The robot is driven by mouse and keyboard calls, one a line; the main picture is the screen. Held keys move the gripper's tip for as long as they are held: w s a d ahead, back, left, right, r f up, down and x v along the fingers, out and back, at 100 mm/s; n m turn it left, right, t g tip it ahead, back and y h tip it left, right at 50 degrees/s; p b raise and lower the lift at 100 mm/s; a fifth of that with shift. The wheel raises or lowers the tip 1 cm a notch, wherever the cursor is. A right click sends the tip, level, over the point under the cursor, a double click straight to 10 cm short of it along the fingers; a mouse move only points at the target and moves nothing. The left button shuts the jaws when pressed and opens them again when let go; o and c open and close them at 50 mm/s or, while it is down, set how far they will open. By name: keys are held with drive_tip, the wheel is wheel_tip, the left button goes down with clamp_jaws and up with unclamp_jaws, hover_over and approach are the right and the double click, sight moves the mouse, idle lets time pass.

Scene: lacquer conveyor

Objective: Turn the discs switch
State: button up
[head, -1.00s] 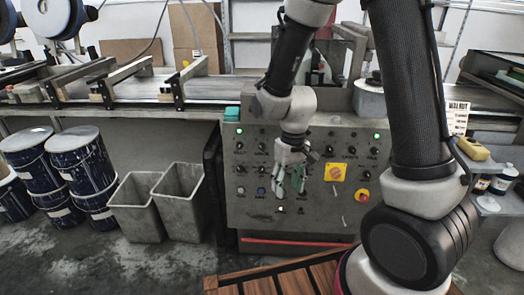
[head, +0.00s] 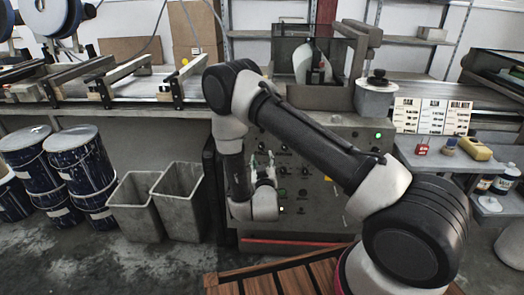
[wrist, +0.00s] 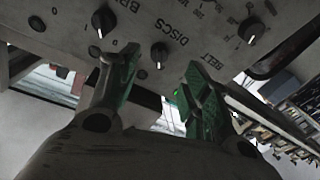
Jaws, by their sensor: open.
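The discs switch (wrist: 159,52) is a small dark rotary knob with a pale pointer mark, beside the printed word DISCS, on the grey control panel (wrist: 75,40). My gripper (wrist: 158,66) is open and empty, its green-padded fingers pointing up toward the panel. In the wrist view the knob shows in the gap between the two fingertips; I cannot tell how far off it is. In the head view my gripper (head: 262,162) is in front of the panel (head: 325,215), and I cannot pick out the discs switch there.
Other knobs stand close by, one upper left (wrist: 103,20) and one at right (wrist: 250,30). A green lamp (head: 378,135) is lit on the panel. Two grey bins (head: 180,195) and blue drums (head: 80,165) stand at left. A side table (head: 440,160) with cards is at right.

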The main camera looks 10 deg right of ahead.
sight(261, 149)
drive_tip(key=x, duration=0.7)
drive_tip(key=shift+w+r, duration=0.15)
drive_tip(key=shift+w, duration=0.2)
drive_tip(key=c, duration=1)
drive_tip(key=shift+c, duration=0.2)
drive_tip(key=shift+m, duration=0.3)
drive_tip(key=m+h, duration=0.1)
drive_tip(key=m, duration=0.5)
drive_tip(key=shift+a+m+h, duration=0.15)
drive_tip(key=shift+m+h, duration=0.15)
drive_tip(key=shift+h, duration=0.1)
drive_tip(key=m+h, duration=0.1)
drive_tip(key=m, duration=0.2)
drive_tip(key=m+g, duration=0.1)
drive_tip(key=m, duration=0.2)
drive_tip(key=shift+a+m+h, duration=0.1)
drive_tip(key=shift+m+h, duration=0.3)
